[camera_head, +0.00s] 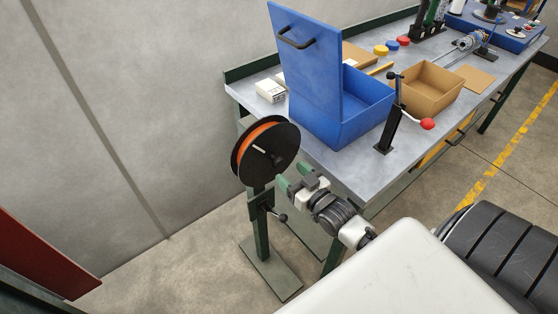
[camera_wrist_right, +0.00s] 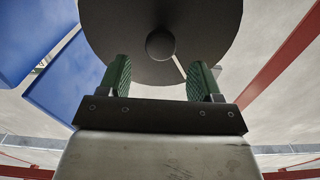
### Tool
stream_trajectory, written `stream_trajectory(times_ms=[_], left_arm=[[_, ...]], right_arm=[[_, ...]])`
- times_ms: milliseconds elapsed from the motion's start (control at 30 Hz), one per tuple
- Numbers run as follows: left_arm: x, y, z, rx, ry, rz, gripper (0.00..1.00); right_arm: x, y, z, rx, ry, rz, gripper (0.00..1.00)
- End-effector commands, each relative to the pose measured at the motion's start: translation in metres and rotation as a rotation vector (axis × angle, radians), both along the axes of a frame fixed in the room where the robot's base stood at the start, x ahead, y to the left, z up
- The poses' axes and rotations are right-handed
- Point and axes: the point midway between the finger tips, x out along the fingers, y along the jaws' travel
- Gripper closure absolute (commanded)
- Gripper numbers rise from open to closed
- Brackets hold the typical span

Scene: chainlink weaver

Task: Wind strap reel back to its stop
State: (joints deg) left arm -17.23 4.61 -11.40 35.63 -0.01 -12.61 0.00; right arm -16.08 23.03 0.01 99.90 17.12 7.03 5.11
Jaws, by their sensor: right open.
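The strap reel (camera_head: 266,150) has dark flanges with an orange strap wound between them, and it sits on a green stand (camera_head: 262,225) beside the workbench. A small knob sticks out from its face. In the right wrist view the reel's dark disc (camera_wrist_right: 205,30) fills the top middle, with a round knob (camera_wrist_right: 160,43) near its centre. My right gripper (camera_head: 294,180) is just to the right of and below the reel, its green-padded fingers apart. In the wrist view the open right gripper (camera_wrist_right: 160,80) has nothing between its fingers, and the knob lies ahead. My left gripper is not seen.
The workbench (camera_head: 400,165) holds a blue box with a raised lid (camera_head: 308,70), a cardboard box (camera_head: 426,88) and a black lever post with a red knob (camera_head: 427,124). A handle (camera_head: 278,216) projects from the reel stand. Bare floor (camera_head: 200,255) lies left of the stand.

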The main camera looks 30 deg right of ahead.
Motion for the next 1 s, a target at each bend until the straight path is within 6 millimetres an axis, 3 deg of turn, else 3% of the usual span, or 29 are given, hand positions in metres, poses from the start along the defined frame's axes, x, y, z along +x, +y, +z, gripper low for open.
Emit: stream_trajectory(times_ms=[100, 300, 733, 1000], left_arm=[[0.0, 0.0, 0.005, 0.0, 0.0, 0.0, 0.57], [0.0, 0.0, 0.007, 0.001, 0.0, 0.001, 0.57], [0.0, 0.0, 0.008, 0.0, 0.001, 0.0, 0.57], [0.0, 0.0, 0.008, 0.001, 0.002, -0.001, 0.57]], right_arm=[[0.023, 0.002, 0.002, 0.0, -0.002, 0.0, 0.36], [0.049, 0.004, 0.001, 0.0, 0.0, -0.001, 0.36], [0.058, 0.005, 0.0, 0.0, 0.001, 0.0, 0.36], [0.058, 0.005, 0.0, 0.0, 0.001, 0.0, 0.76]])
